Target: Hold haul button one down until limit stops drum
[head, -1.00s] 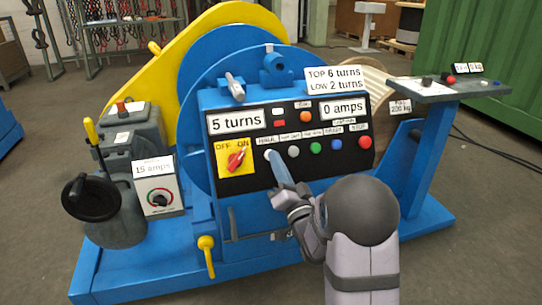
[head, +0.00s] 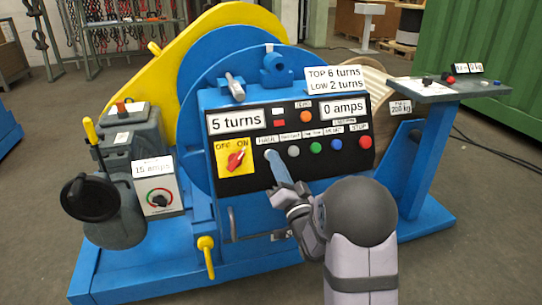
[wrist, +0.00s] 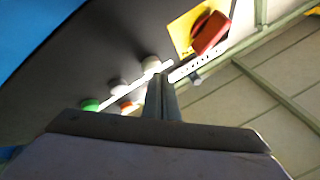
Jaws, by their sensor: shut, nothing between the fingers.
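In the head view the tips hide that button. In the wrist view a white button (wrist: 150,65) shows beside my fingertips; I cannot tell whether they touch it or it is pressed. The drum display (head: 236,120) reads "5 turns" and the amps display (head: 344,108) "0 amps". A plate (head: 335,79) reads "TOP 6 turns, LOW 2 turns".
Grey, green, blue and red buttons (head: 352,143) sit to the right. A red switch (head: 236,160) on a yellow plate is to the left. The "15 amps" dial box (head: 158,195) and a raised side stand (head: 450,90) flank the panel.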

